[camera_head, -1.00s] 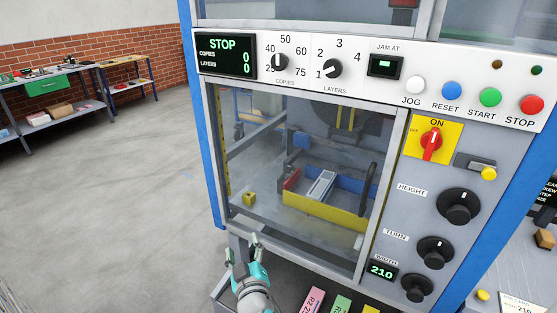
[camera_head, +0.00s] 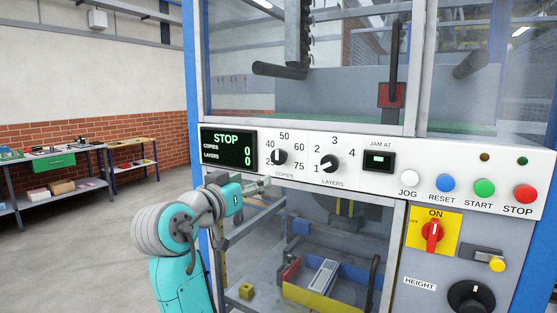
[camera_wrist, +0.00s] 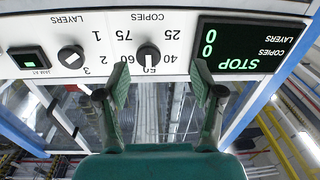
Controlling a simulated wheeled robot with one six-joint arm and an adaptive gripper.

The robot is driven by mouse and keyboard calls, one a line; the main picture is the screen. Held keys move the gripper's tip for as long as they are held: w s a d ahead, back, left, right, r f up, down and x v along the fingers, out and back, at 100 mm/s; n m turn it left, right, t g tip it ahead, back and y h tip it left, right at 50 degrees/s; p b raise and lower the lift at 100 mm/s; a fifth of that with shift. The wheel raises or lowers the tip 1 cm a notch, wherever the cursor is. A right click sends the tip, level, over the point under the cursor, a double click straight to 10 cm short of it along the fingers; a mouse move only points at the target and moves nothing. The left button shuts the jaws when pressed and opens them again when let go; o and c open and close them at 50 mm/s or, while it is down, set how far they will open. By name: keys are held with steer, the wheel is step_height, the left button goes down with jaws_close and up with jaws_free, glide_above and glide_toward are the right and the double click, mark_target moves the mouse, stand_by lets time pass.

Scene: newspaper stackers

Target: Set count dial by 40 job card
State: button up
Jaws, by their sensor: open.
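The COPIES count dial (camera_head: 279,157) is a black knob with a white mark, on the white panel among 25, 40, 50, 60 and 75. In the wrist view the dial (camera_wrist: 148,56) appears upside down, its mark pointing at 50. My gripper (camera_head: 262,184) is just below the panel, near this dial. In the wrist view my gripper (camera_wrist: 160,82) is open and empty, its fingers spread below the dial and apart from it. The display (camera_head: 228,148) reads STOP, copies 0, layers 0. The job card is out of view now.
Further right are the JAM AT display (camera_head: 379,161) and JOG, RESET (camera_head: 445,183), START and STOP buttons. A glazed guard door is below the panel. Open floor lies left.

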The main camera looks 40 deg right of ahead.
mark_target(277, 159)
steer(key=shift+m+g, duration=0.5)
steer(key=shift+m, duration=0.2)
steer(key=d+r, duration=0.1)
steer(key=d, duration=0.2)
steer(key=w+d+r, duration=0.1)
steer(key=d, duration=0.3)
steer(key=w+d+r, duration=0.1)
steer(key=d, duration=0.2)
steer(key=shift+w+d+r, duration=0.1)
steer(key=shift+w+d, duration=0.15)
steer(key=c, duration=1.1)
